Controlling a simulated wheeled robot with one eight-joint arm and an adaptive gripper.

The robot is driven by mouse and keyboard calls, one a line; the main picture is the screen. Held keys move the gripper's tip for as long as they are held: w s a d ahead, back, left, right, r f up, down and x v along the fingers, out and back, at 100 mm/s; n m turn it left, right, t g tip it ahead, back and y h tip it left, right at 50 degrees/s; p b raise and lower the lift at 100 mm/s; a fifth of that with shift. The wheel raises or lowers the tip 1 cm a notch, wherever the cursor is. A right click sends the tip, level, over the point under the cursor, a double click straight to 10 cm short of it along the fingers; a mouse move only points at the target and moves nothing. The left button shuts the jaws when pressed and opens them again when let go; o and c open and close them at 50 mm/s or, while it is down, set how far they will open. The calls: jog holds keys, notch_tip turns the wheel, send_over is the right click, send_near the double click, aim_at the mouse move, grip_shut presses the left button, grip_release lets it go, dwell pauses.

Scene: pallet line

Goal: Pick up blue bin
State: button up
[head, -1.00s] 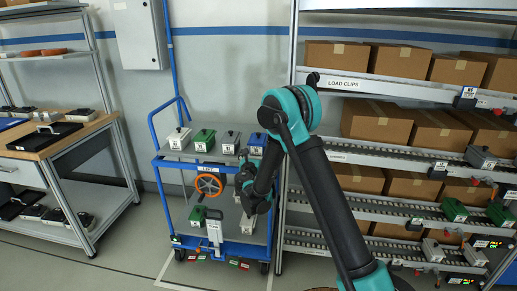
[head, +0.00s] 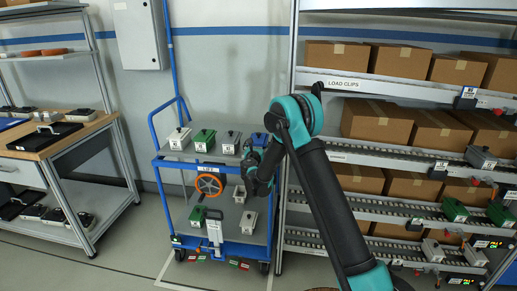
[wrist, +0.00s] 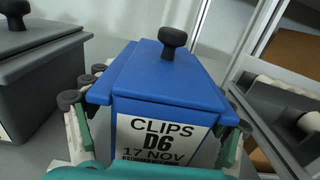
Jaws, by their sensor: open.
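The blue bin (wrist: 170,85) has a blue lid with a black knob and a white label reading CLIPS D6 17 NOV. It fills the middle of the wrist view. In the head view the blue bin (head: 259,138) stands at the right end of the cart's top shelf, partly hidden by my arm. My gripper (wrist: 155,130) is open, with one finger on each side of the bin's near end. I cannot tell whether the fingers touch the bin.
A dark grey bin (wrist: 35,70) stands close left of the blue bin. Green (head: 204,139) and white (head: 179,138) bins share the cart's top shelf. The roller rack (head: 400,160) with cartons stands close on the right. A workbench (head: 60,140) is at the left.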

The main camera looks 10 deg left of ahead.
jog(key=shift+c, duration=0.2)
jog(key=c, duration=1.7)
jog(key=shift+r, duration=0.15)
